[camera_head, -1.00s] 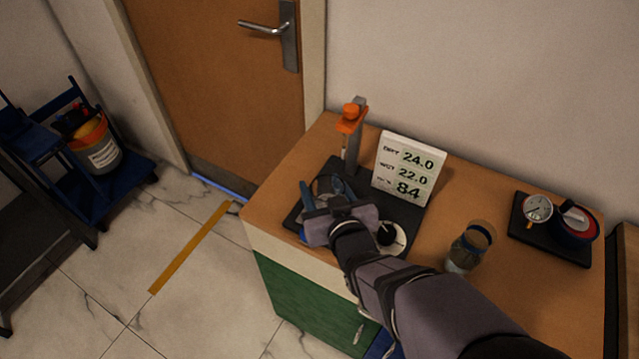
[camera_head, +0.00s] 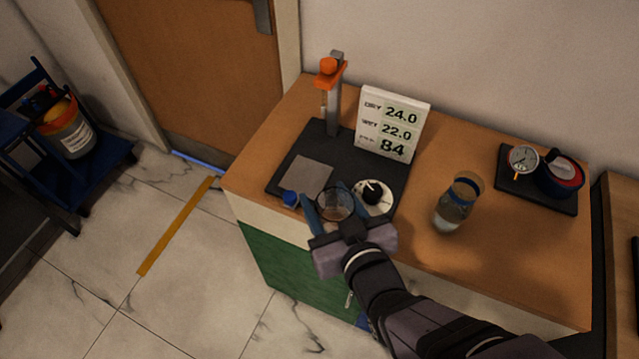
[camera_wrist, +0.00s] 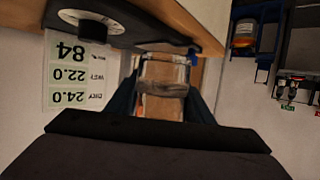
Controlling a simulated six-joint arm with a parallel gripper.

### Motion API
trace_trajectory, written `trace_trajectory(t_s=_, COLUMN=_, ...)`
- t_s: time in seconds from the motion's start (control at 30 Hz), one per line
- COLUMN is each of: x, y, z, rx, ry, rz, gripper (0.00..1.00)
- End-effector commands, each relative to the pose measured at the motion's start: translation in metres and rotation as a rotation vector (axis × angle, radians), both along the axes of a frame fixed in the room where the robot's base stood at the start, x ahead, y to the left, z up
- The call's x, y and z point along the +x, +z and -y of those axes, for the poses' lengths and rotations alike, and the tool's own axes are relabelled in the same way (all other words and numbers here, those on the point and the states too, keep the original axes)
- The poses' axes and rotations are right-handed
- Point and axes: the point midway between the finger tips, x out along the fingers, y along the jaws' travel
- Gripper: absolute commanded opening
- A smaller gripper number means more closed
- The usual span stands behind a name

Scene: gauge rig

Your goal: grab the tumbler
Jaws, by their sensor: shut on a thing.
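The tumbler (camera_head: 335,205) is a clear, empty-looking glass with a dark rim, near the front edge of the cabinet top in the head view. My gripper (camera_head: 333,198) is shut on it, with a blue finger on each side. In the wrist view the tumbler (camera_wrist: 163,88) sits between the two dark fingers (camera_wrist: 160,98), and the wood tone shows through it. I cannot tell clearly how far its base is above the surface.
A black base (camera_head: 345,152) carries a stand with an orange clamp (camera_head: 329,72), a grey plate (camera_head: 305,173) and a dial (camera_head: 373,196). A readout panel (camera_head: 392,125) stands behind. A glass jar with liquid (camera_head: 457,207) and a gauge tray (camera_head: 535,195) are right.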

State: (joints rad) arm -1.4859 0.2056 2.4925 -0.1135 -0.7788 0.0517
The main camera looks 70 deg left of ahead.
Motion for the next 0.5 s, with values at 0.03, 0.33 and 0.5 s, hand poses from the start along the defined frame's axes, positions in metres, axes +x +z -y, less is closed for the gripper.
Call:
trace_trajectory(t_s=0.03, x=0.000, y=-0.002, z=0.002, rx=0.007, ry=0.001, rz=0.000, gripper=0.21)
trace_trajectory(t_s=0.33, x=-0.001, y=-0.002, z=0.008, rx=0.006, ry=0.007, rz=-0.005, gripper=0.21)
trace_trajectory(t_s=0.5, x=-0.001, y=-0.001, z=0.013, rx=0.005, ry=0.006, rz=-0.004, gripper=0.21)
